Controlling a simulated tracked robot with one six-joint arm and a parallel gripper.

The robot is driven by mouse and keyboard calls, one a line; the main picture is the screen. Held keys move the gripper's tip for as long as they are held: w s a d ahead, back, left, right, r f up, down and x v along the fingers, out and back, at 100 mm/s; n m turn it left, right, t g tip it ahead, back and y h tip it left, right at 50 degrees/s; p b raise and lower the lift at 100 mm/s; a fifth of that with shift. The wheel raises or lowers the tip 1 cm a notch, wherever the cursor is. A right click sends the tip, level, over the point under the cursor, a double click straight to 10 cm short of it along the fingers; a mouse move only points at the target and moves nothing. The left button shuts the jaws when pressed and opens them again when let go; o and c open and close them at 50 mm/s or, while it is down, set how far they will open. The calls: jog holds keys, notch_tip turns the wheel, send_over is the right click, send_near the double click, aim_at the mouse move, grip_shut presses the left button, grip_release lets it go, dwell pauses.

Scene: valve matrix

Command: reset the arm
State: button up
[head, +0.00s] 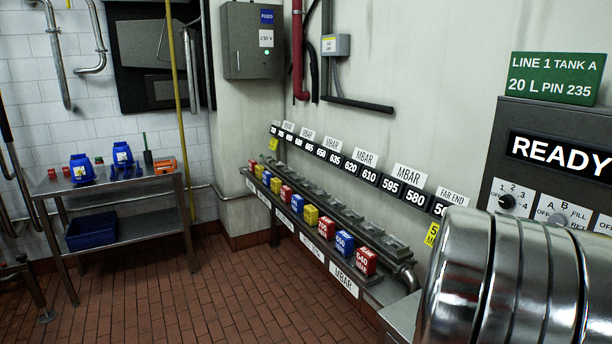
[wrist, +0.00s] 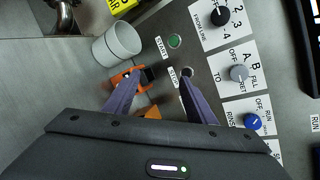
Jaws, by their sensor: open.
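My gripper (wrist: 163,79) shows in the wrist view with its two purple-grey fingers apart and nothing between them. It is in front of a grey control panel (wrist: 180,22), with the right fingertip close to the button by the STOP label. I cannot tell whether it touches. A green button (wrist: 175,41) by the START label lies just beyond the fingertips. An orange and black object (wrist: 148,74) is partly hidden behind the left finger. The gripper is not visible in the head view.
Black (wrist: 215,12), grey (wrist: 239,73) and blue (wrist: 252,121) knobs line the panel's right. A white cylinder (wrist: 123,38) stands left. In the head view, a steel tank (head: 455,280) blocks the right front; a valve row (head: 330,215) follows the wall. Tiled floor (head: 200,300) is clear.

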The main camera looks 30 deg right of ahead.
jog(key=w+a+f+n+t+y, duration=0.2)
jog(key=w+a+n+y, duration=0.3)
jog(key=a+n, duration=0.7)
jog(key=w+a+f+n+t+y, duration=0.1)
jog(key=w+a+f+n+y, duration=0.25)
jog(key=w+a+n, duration=0.7)
jog(key=s+a+r+n+y, duration=0.1)
jog(key=a+n, duration=0.5)
jog(key=a, duration=0.6)
jog(key=s+a+r+n+y, duration=0.2)
jog(key=s+a+n, duration=0.4)
jog(key=a, duration=0.6)
jog(key=s+a+r+n+y, duration=0.2)
jog(key=a+n, duration=0.5)
jog(key=a, duration=0.6)
jog(key=shift+s+r, duration=0.55)
jog(key=shift+s, duration=0.3)
jog(key=shift+a, duration=0.1)
jog(key=shift+c, duration=0.5)
